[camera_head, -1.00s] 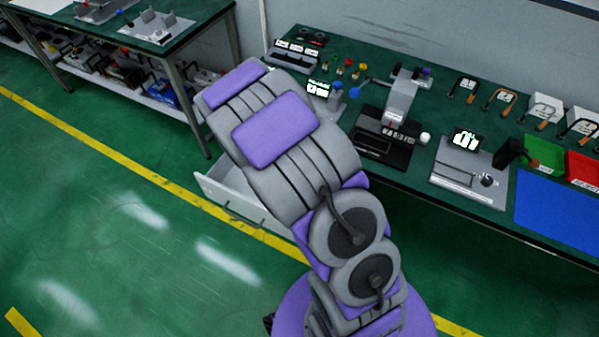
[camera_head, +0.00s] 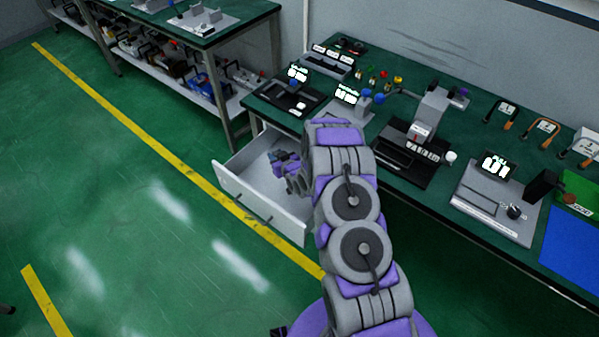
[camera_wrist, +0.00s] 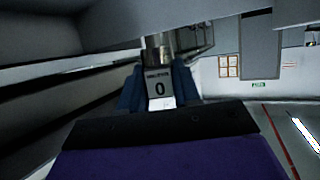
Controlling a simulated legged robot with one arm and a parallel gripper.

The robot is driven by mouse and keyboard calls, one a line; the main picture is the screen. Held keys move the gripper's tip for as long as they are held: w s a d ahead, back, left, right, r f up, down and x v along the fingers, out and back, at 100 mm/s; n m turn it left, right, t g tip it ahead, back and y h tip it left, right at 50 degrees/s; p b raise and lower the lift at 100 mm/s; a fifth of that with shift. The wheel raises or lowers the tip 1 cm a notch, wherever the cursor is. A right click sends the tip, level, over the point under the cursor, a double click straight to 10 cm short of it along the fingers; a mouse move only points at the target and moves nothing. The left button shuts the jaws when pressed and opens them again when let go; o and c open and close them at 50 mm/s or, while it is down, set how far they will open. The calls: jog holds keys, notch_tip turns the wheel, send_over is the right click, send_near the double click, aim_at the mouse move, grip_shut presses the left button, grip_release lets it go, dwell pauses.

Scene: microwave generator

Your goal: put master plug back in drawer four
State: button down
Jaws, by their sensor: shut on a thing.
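The white drawer (camera_head: 268,217) is pulled out under the left end of the green workbench. Its inside looks mostly empty in the head view. My gripper (camera_head: 283,163) is over or inside the open drawer, near its right part. In the wrist view my gripper (camera_wrist: 158,98) has its dark blue fingers shut on a grey metal plug (camera_wrist: 158,78). The plug's lower end is hidden. In the head view it cannot be made out. The drawer's number is not visible.
The green workbench (camera_head: 455,170) holds a grey press-like device (camera_head: 425,115), small displays and several padlock-like tools. Another bench (camera_head: 235,35) with loaded shelves stands at the back left. The green floor (camera_head: 120,220) left of the drawer is clear.

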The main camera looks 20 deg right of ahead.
jog(key=f+b, duration=0.2)
jog(key=f, duration=0.8)
jog(key=shift+a+f, duration=0.15)
jog(key=shift+a, duration=0.55)
jog(key=shift+a+f, duration=0.1)
jog(key=shift+f, duration=0.1)
jog(key=shift+d+f, duration=0.25)
jog(key=shift+d, duration=0.15)
jog(key=c, duration=1.2)
grip_release()
jog(key=o, duration=0.4)
jog(key=shift+a, duration=0.3)
jog(key=shift+d, duration=0.1)
